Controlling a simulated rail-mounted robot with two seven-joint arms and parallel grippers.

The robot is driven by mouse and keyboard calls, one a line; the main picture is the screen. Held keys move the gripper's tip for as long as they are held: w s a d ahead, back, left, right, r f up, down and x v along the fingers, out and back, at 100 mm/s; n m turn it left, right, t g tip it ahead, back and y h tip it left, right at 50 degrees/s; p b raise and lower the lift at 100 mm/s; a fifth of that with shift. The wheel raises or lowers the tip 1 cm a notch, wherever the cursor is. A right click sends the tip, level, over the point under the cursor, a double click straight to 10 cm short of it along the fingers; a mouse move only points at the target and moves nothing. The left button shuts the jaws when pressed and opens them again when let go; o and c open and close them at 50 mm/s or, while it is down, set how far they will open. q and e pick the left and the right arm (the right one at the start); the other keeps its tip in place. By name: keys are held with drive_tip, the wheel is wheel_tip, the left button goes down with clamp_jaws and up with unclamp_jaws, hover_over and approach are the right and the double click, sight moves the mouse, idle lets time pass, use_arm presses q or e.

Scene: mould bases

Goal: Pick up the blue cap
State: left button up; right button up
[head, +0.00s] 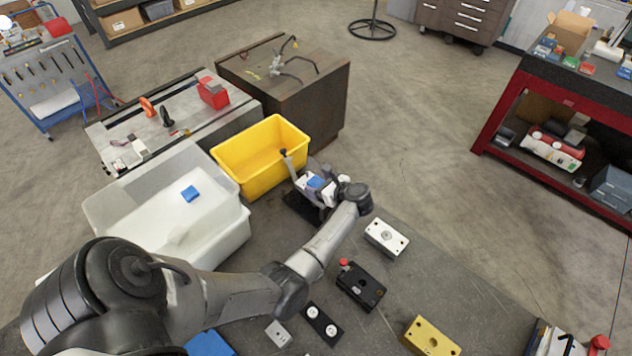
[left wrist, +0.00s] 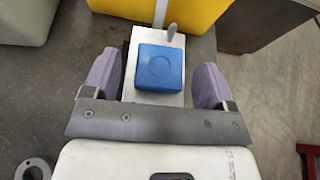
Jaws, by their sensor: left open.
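The blue cap (left wrist: 160,68) is a square block with a faint round mark on top. In the left wrist view it sits on a pale grey block (left wrist: 150,99) between the two purple-grey fingers of my left gripper (left wrist: 157,62). The fingers are open, with a gap on each side of the cap. In the head view the cap (head: 315,182) shows as a small blue patch beside my left gripper (head: 318,187), near the yellow bin; my wrist partly hides the spot. My right gripper is not in view.
A yellow bin (head: 238,166) stands just beyond the gripper. A white bin (head: 232,232) at left holds another blue piece (head: 190,193). A white block (head: 386,237), a black block (head: 360,286) and a yellow block (head: 431,337) lie on the dark table, with bare surface between them.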

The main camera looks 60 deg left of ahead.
use_arm(q)
drive_tip(key=c, duration=1)
drive_tip(key=shift+r, duration=0.1)
